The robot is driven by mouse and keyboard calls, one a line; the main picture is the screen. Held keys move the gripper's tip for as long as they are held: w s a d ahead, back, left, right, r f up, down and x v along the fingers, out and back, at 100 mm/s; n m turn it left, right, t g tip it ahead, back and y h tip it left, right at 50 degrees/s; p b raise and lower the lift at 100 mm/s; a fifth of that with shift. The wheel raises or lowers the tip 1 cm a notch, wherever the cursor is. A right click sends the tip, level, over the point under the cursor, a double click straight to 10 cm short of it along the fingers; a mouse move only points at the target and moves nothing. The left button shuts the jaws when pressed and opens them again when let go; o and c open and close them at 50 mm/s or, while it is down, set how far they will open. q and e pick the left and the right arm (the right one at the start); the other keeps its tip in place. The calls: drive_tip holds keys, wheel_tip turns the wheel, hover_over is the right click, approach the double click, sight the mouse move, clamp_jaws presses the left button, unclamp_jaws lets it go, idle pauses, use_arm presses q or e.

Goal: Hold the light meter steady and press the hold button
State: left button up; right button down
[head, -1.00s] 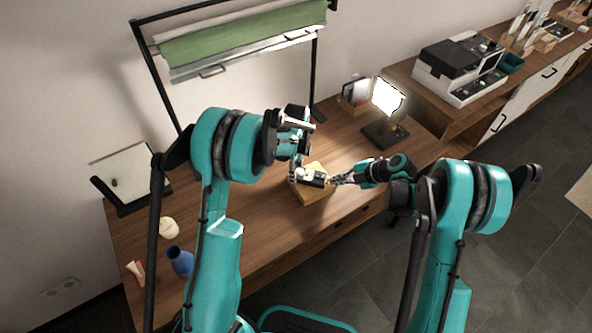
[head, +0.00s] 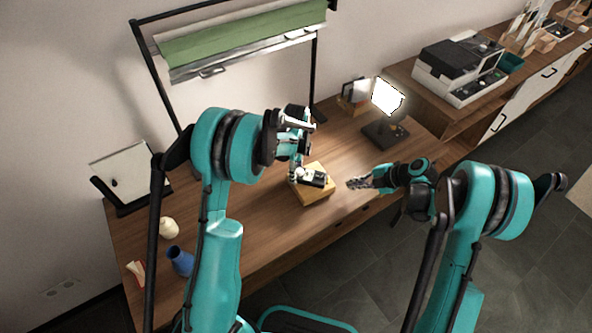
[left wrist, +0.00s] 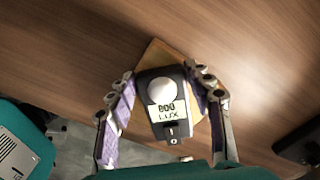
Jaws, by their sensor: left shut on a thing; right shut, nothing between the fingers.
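The light meter (head: 314,178) is a small dark box lying on a yellowish wooden block (head: 318,196) on the desk. In the left wrist view the light meter (left wrist: 170,130) shows a white dome, a display reading "000 LUX" and a small button below it. My left gripper (left wrist: 163,100) is shut on the light meter, with one finger at each side; in the head view its fingers (head: 298,172) are partly hidden by the arm. My right gripper (head: 352,184) is shut and empty, to the right of the block and apart from the meter.
A lit lamp panel (head: 388,97) on a dark base stands at the back right of the wooden desk (head: 262,232). A blue vase (head: 180,261) and a cream vase (head: 169,228) stand at the left. The desk around the block is clear.

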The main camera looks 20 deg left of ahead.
drive_tip(key=shift+d, duration=0.5)
use_arm(q)
drive_tip(key=o, duration=1.3)
